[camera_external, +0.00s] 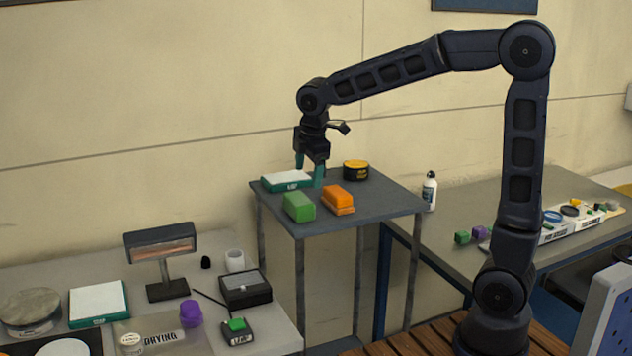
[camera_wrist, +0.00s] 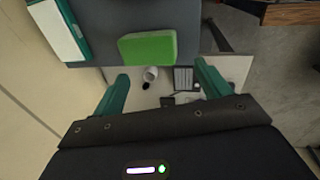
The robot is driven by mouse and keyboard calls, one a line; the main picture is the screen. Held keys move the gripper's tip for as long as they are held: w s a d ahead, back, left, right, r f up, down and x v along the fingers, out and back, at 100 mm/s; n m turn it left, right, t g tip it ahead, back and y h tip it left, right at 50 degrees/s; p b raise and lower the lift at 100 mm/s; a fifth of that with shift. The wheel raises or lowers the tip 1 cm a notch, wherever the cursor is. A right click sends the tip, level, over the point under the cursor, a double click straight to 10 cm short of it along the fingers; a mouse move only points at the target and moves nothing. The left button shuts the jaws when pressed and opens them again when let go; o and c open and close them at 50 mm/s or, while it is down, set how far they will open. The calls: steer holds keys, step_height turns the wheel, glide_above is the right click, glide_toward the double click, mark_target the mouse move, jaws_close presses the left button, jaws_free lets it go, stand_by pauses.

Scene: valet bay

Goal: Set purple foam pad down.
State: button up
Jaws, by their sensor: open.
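A purple foam pad (camera_external: 191,313) sits on the lower left table, at the upper right corner of a mat marked DRYING (camera_external: 160,338). It looks short and rounded. My gripper (camera_external: 309,172) is well away from it, up and to the right, over the back of the raised grey stand. My gripper is open and empty; in the wrist view its two teal fingers (camera_wrist: 160,75) are spread with nothing held between them. I cannot make out the purple pad in the wrist view. A smaller purple block (camera_external: 479,232) lies on the right table.
The grey stand (camera_external: 385,200) bears a teal-and-white box (camera_external: 287,181), a green pad (camera_external: 298,206), an orange pad (camera_external: 338,198) and a black-and-yellow tin (camera_external: 355,170). A lamp (camera_external: 160,250), a white cup (camera_external: 235,260) and a dark case (camera_external: 245,289) surround the purple pad.

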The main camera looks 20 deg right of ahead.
steer(key=s+d+r+m, duration=0.1)
steer(key=s+d+m, duration=0.2)
steer(key=d, duration=0.4)
steer(key=s+d+r+m+t, duration=0.1)
steer(key=s+d+m, duration=0.15)
steer(key=d, duration=0.35)
steer(key=s+d+r+m, duration=0.1)
steer(key=s+d+m, duration=0.1)
steer(key=d+m, duration=0.35)
steer(key=s+d+f+m+t, duration=0.1)
steer(key=s+d+f+m, duration=0.3)
steer(key=s+d+m, duration=0.4)
steer(key=s+d, duration=0.4)
steer(key=d, duration=0.1)
steer(key=shift+s, duration=0.2)
